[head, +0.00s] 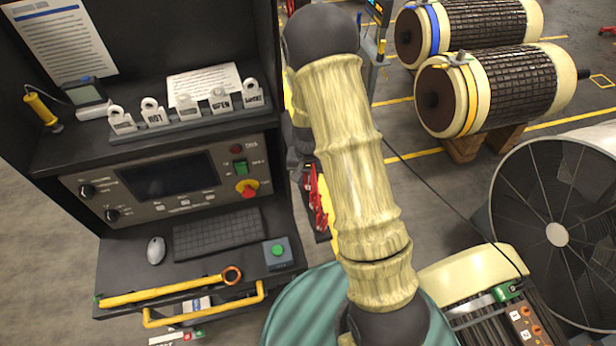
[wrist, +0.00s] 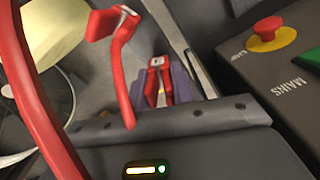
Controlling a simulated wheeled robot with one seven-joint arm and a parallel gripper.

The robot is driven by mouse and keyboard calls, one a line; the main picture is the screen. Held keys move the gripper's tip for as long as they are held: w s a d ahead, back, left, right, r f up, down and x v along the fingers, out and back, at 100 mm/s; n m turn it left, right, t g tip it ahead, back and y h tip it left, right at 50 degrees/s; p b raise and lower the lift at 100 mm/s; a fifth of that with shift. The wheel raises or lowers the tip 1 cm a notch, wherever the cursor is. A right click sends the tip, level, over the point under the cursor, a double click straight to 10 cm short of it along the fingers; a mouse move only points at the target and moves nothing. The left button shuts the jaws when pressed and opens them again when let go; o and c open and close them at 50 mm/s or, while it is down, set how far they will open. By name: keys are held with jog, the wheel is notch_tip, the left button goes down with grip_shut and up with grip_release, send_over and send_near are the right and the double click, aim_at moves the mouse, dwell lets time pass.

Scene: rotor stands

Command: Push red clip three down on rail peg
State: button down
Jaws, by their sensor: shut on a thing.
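In the wrist view my gripper (wrist: 160,85) has its two purple-grey fingers closed on a red clip (wrist: 157,64), which shows between them. Another red clip (wrist: 122,70) stands just left of the fingers, and a large red curved part (wrist: 42,110) crosses the near left side. In the head view several red clips (head: 319,205) show beside the console, partly behind my arm. My gripper is hidden there. I cannot make out the rail peg, the clip's number, or whether the held clip touches a peg.
The console (head: 165,180) with its red stop button (head: 247,188) is close on the right in the wrist view, where the button (wrist: 267,32) also shows. A large fan (head: 560,220) and two wire-wound rotors (head: 500,90) stand to the right in the head view.

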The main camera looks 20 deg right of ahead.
jog(key=shift+f, duration=0.25)
jog(key=c, duration=1.1)
grip_release()
notch_tip(320, 180, up, 17)
jog(key=b, duration=0.3)
jog(key=shift+r+b, duration=0.2)
jog(key=shift+b, duration=0.2)
jog(key=s+f+n+t, duration=0.2)
jog(key=s+n, duration=0.2)
jog(key=s, duration=1)
jog(key=shift+s+f+t, duration=0.15)
jog(key=shift+s+t, duration=0.1)
jog(key=shift+t, duration=0.05)
jog(key=shift+w, duration=0.1)
